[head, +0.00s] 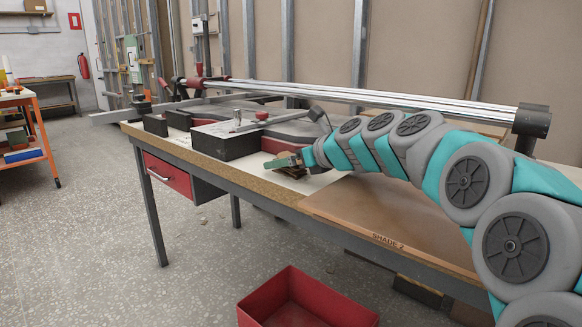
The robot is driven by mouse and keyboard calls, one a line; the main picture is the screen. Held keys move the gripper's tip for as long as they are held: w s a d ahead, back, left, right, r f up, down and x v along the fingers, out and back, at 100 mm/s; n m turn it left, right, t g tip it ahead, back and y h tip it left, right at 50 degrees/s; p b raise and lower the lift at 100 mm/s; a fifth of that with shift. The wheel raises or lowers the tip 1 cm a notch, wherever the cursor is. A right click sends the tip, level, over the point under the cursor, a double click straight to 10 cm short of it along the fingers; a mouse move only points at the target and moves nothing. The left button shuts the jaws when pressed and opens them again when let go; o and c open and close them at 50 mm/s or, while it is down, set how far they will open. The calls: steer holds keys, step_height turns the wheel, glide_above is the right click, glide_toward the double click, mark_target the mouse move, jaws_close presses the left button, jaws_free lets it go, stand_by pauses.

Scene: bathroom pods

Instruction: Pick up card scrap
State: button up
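My gripper (283,163) is at the end of my grey and teal arm, low over the front part of the workbench (240,172). A small greenish and brown piece shows at its tip, and I cannot tell whether this is the card scrap or part of the gripper. The fingers are too small and dark to show whether they are open or shut. A pale sheet (312,182) lies on the bench under and beside the gripper. No piece is clearly recognisable as the card scrap; my arm hides part of the bench.
A dark block with a pale top (226,146) stands left of the gripper. A long metal rail (370,97) runs behind. A red bin (306,300) stands on the floor in front.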

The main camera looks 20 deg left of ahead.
steer(key=shift+x, duration=0.75)
steer(key=c, duration=1.4)
steer(key=shift+c, duration=0.2)
steer(key=shift+d+r, duration=0.1)
steer(key=shift+r, duration=0.05)
